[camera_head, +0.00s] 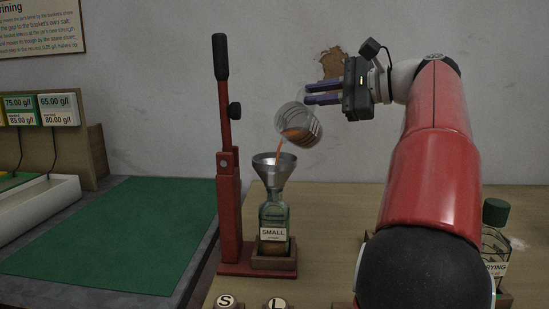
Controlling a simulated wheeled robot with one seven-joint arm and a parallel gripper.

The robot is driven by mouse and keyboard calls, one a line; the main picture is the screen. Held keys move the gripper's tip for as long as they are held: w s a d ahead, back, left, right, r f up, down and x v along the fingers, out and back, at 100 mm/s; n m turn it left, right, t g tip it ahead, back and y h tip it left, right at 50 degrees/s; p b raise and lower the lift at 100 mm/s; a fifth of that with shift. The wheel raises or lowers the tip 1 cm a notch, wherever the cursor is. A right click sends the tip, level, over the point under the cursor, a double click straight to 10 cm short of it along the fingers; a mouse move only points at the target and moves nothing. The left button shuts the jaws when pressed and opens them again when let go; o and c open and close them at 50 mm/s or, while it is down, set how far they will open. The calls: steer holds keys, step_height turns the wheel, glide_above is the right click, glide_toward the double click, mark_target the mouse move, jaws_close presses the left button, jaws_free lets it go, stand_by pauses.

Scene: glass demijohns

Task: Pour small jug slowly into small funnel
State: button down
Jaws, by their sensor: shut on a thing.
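The small jug (313,128) is clear with ribbed sides and tilts mouth-down to the left, with orange-brown liquid inside. A thin orange stream runs from its lip into the small metal funnel (267,178). The funnel sits in the neck of a green glass bottle (273,217) labelled SMALL, which stands upright in a wooden holder (273,264). My gripper (309,93), with dark purple-grey fingers, is shut on the jug, above and right of the funnel. The exact grip point on the jug is not clear. How full the bottle is, I cannot tell.
A red lever stand (229,200) with a black handle rises just left of the bottle. Knobs marked S (226,301) and L (277,303) are in front. A green-capped bottle (495,240) stands right.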

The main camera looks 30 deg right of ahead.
steer(key=shift+s+a+r+n, duration=0.25)
steer(key=shift+a+r+n, duration=0.25)
steer(key=shift+r+n, duration=0.15)
stand_by(1.1)
steer(key=d+f+m, duration=0.1)
steer(key=w+d+f+m, duration=0.1)
steer(key=m, duration=0.1)
steer(key=shift+d+f+y, duration=0.1)
steer(key=shift+d+y, duration=0.05)
steer(key=shift+y, duration=0.15)
steer(key=shift+w+d+m, duration=0.2)
steer(key=shift+d+m, duration=0.05)
steer(key=shift+s+a, duration=0.1)
steer(key=shift+a, duration=0.05)
steer(key=w+d+f+m+y, duration=0.1)
steer(key=w+d+f+m, duration=0.2)
steer(key=d+f+m, duration=0.4)
steer(key=shift+w+f+m+t+y, duration=0.15)
steer(key=shift+f+m+t+y, duration=0.4)
steer(key=shift+f, duration=1.4)
